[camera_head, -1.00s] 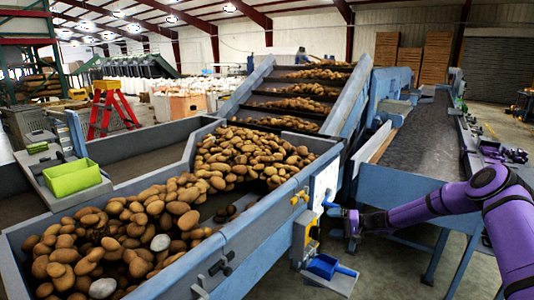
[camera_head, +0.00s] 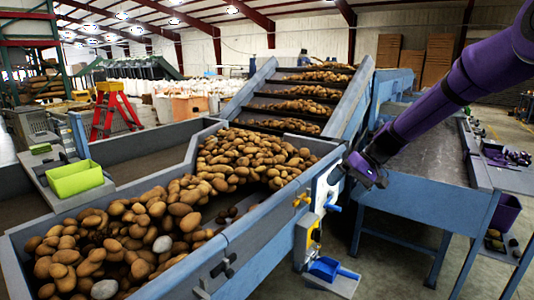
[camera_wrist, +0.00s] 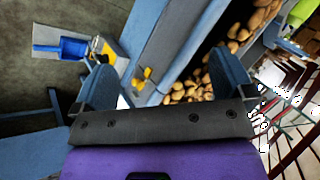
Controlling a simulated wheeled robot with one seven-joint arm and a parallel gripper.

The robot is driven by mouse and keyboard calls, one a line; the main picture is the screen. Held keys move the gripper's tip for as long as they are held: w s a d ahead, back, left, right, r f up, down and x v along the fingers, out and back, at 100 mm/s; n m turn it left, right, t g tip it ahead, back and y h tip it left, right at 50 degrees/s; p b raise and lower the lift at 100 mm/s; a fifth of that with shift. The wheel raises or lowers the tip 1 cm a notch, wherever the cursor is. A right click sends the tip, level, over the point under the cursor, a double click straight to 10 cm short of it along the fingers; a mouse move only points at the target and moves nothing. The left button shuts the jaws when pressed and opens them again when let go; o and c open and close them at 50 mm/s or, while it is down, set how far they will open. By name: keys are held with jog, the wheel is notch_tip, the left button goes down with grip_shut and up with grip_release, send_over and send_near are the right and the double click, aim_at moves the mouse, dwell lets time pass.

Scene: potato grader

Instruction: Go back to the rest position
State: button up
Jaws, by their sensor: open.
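My purple arm reaches in from the upper right in the head view. My gripper (camera_head: 343,166) is near the outer wall of the grader hopper (camera_head: 232,250), by its right corner and above the blue scoop (camera_head: 327,269). In the wrist view my gripper (camera_wrist: 163,88) shows two fingers spread wide apart with nothing between them. Behind the fingers are the hopper's blue rim and several potatoes (camera_wrist: 190,90).
Potatoes (camera_head: 150,210) fill much of the hopper, with a few pale lumps among them. An inclined conveyor (camera_head: 342,102) rises behind it. A dark belt table (camera_head: 430,160) stands to the right. A green bin (camera_head: 75,179) sits at left. A purple bin (camera_head: 503,214) stands at lower right.

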jog(key=s+d+r+t+h, duration=0.1)
jog(key=s+d+r+h, duration=0.1)
jog(key=s+r, duration=0.5)
jog(key=s+d+r+m+t+h, duration=0.15)
jog(key=s+r, duration=0.25)
jog(key=s, duration=0.7)
jog(key=s+d+r+t+h, duration=0.1)
jog(key=s+r+h, duration=0.3)
jog(key=s, duration=0.5)
jog(key=s+d+t, duration=0.1)
jog(key=s+d, duration=0.2)
jog(key=s, duration=0.7)
jog(key=shift+s+d+r+m, duration=0.15)
jog(key=shift+d+r+m, duration=0.05)
jog(key=shift+r+m, duration=0.15)
